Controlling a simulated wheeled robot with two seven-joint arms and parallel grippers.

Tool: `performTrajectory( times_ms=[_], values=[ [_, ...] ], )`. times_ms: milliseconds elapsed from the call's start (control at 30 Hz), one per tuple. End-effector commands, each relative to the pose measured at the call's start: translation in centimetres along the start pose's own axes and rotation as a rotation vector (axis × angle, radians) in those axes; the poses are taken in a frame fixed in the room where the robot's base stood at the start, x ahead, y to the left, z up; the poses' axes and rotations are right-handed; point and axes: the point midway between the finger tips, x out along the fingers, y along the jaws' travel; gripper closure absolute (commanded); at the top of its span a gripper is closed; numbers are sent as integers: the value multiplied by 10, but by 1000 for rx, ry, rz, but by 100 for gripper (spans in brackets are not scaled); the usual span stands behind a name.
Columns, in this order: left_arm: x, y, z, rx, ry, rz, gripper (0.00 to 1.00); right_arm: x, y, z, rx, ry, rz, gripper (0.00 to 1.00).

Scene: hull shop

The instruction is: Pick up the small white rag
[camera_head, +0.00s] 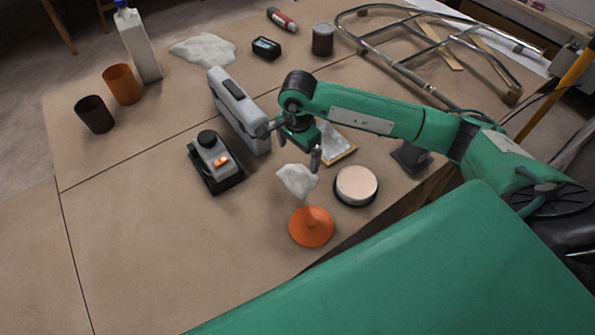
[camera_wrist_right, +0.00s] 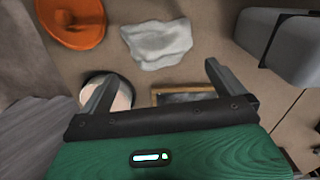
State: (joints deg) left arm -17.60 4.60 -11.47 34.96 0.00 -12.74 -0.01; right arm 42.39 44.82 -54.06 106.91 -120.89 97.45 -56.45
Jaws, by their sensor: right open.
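The small white rag (camera_head: 297,180) lies crumpled on the brown table, between an orange cone-shaped thing and a grey case. It also shows in the right wrist view (camera_wrist_right: 157,44), beyond the fingertips. A larger white rag (camera_head: 203,50) lies at the back of the table. My right gripper (camera_head: 294,143) hangs above the table just behind the small rag. In the right wrist view its two fingers (camera_wrist_right: 157,80) are spread apart with nothing between them. The rag is clear of both fingers. My left gripper is not in view.
Close around the small rag are the orange cone (camera_head: 311,227), a round pale-topped tin (camera_head: 356,185), a grey case (camera_head: 237,108), a framed plate (camera_head: 337,143) and a grey-black device (camera_head: 215,162). The table's left front is clear.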

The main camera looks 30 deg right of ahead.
Motion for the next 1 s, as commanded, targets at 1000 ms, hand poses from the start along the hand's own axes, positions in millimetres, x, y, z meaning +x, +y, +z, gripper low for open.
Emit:
performTrajectory(
  times_ms=[1000],
  values=[
    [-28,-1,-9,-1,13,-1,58,88,5,2,0,-1,-1,0]
  ],
)
